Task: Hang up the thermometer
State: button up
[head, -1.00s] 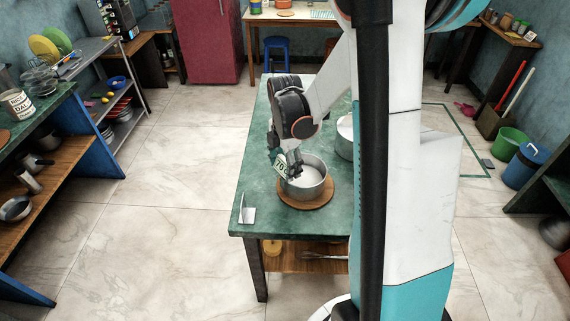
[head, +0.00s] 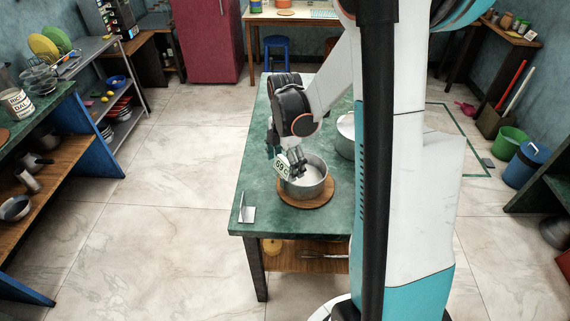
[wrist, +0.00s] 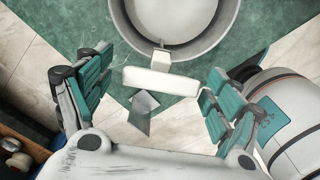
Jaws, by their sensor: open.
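The thermometer (head: 282,171) shows a white display reading about 69 C at the near left rim of a metal pot (head: 318,186). In the wrist view the thermometer (wrist: 160,81) is a white bar with a short stem toward the pot rim (wrist: 228,22); whether it touches the rim is unclear. My gripper (wrist: 158,72) is open, with one finger on each side of the thermometer and gaps between. In the head view my gripper (head: 290,158) is just above the pot's left side. A bent metal bracket (head: 247,214) stands at the table's near left corner; it also shows in the wrist view (wrist: 142,112).
The pot stands on a round wooden board (head: 307,205) on the green table (head: 262,190). A second pot (head: 345,128) is behind it, partly hidden by my arm. The tabletop between pot and bracket is clear. Shelves (head: 60,160) stand left, across open floor.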

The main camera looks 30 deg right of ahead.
jog(key=a+r+m+t+h+p, duration=0.1)
jog(key=a+r+m+t, duration=0.2)
jog(key=r, duration=0.8)
jog(key=a+r+m+t+h, duration=0.15)
jog(key=r+m, duration=0.25)
jog(key=r, duration=0.7)
jog(key=s+a+f+m+t+y+b, duration=0.1)
jog(key=s+a+f+m, duration=0.3)
jog(key=s+a+m, duration=0.6)
jog(key=s+m+t+y, duration=0.1)
jog(key=s, duration=0.3)
jog(key=shift+s+a+f+t, duration=0.25)
jog(key=shift+s+a+t, duration=0.1)
